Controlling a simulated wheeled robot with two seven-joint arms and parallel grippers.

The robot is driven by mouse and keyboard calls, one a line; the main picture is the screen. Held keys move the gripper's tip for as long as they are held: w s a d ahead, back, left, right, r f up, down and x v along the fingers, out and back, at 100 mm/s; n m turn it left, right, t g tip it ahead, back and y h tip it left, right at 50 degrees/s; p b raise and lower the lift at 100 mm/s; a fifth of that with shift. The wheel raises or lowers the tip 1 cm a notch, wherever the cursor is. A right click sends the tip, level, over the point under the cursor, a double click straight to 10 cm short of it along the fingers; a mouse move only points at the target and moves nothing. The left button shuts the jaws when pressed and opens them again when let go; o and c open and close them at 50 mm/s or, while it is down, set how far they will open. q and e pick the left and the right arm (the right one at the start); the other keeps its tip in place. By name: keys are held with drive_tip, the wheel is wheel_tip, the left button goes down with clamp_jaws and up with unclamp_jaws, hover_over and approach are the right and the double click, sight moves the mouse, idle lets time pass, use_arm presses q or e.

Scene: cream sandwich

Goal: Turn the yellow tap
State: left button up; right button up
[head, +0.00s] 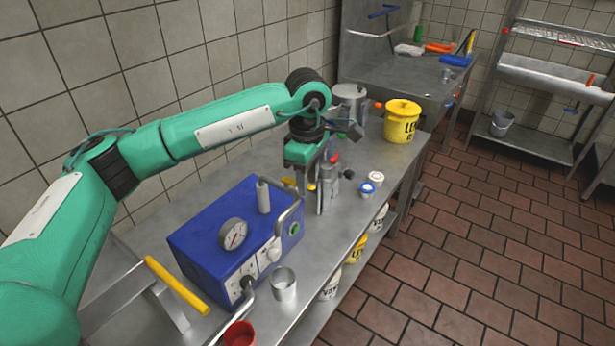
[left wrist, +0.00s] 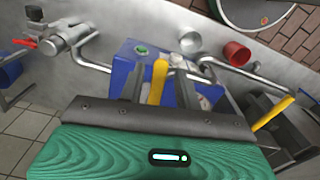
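A yellow tap handle (head: 312,186) shows as a small patch beside my left gripper, behind the blue box; most of it is hidden. In the left wrist view a yellow handle (left wrist: 157,80) stands between the two fingers, with a gap on each side. My left gripper (head: 303,188) points down over the bench by the far end of the blue box. In the left wrist view the left gripper (left wrist: 160,72) is open, its fingers on either side of the handle. Contact cannot be made out. My right gripper is in neither view.
A blue box with a gauge (head: 220,245) stands close in front of the gripper. A metal valve (head: 328,190) is just to its right. Another yellow handle (head: 178,285) lies nearer. A metal cup (head: 283,284), red cup (head: 239,335) and yellow bucket (head: 401,122) share the bench.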

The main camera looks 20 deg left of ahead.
use_arm(q)
drive_tip(key=shift+r, duration=0.1)
